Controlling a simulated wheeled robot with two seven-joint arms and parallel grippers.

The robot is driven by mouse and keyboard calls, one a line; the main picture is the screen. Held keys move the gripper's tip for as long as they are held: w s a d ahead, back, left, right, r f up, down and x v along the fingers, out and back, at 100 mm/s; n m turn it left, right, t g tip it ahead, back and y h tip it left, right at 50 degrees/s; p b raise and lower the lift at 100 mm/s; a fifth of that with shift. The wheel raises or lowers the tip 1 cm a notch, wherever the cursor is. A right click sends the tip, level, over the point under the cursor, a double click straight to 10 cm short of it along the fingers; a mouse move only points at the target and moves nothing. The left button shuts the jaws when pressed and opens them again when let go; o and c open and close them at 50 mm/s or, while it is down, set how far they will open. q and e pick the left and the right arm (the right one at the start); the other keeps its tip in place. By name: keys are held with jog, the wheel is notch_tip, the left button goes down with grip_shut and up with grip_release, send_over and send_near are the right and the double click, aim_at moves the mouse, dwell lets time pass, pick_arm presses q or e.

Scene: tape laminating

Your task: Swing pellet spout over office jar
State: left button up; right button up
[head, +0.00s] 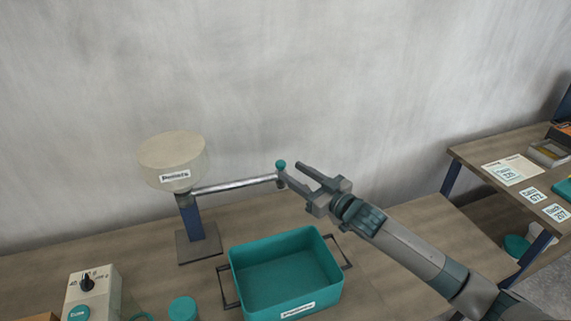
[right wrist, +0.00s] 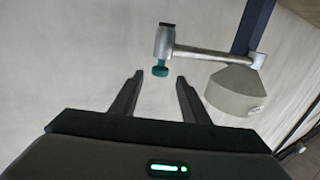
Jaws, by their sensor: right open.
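The pellet spout (head: 235,186) is a grey metal tube reaching right from a blue post under the cream pellet hopper (head: 172,160). A teal knob (head: 281,164) stands at the spout's outer end. My right gripper (head: 290,170) is open beside the knob, its fingers pointing left toward it. In the right wrist view the knob (right wrist: 160,69) lies ahead, between the lines of the two open fingers (right wrist: 158,85), and looks apart from them. No jar that I can identify as the office jar shows. My left gripper is not in view.
A teal pellet bin (head: 285,262) with dark side handles stands on the bench below the spout. A control box with a dial (head: 91,292) and a teal lid (head: 183,309) are at front left. A shelf with labelled cards (head: 512,170) is at right.

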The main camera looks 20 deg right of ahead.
aim_at(284, 166)
jog(key=shift+p+x, duration=0.4)
jog(key=shift+x, duration=1.75)
grip_shut()
